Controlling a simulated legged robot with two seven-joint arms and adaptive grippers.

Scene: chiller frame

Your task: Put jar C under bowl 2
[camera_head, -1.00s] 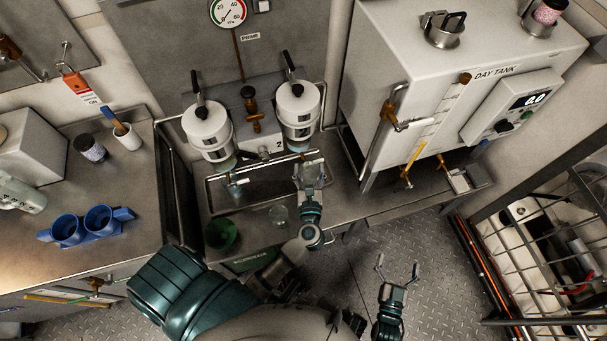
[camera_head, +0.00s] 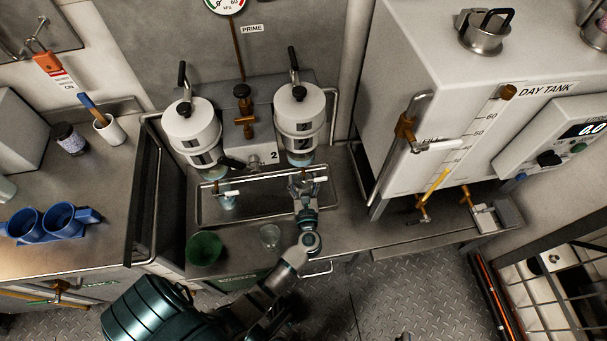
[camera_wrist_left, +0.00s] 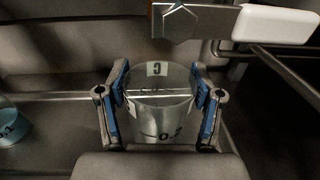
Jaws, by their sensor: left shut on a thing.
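My left gripper (camera_head: 304,188) is shut on jar C (camera_wrist_left: 158,84), a clear beaker with a "C" label. In the left wrist view, the fingers (camera_wrist_left: 160,106) clasp the jar's two sides; it looks upright. The jar is over the drip tray below bowl 2 (camera_head: 299,118), the right white cylinder. A metal outlet (camera_wrist_left: 178,22) with a white handle (camera_wrist_left: 276,23) is just beyond and above the jar. In the head view my gripper mostly hides the jar. I cannot tell whether the jar touches the tray. My right gripper is out of view.
Bowl 1 (camera_head: 192,126) stands at left, with a jar of bluish liquid (camera_head: 228,202) below it. The day tank (camera_head: 440,90) is at right.

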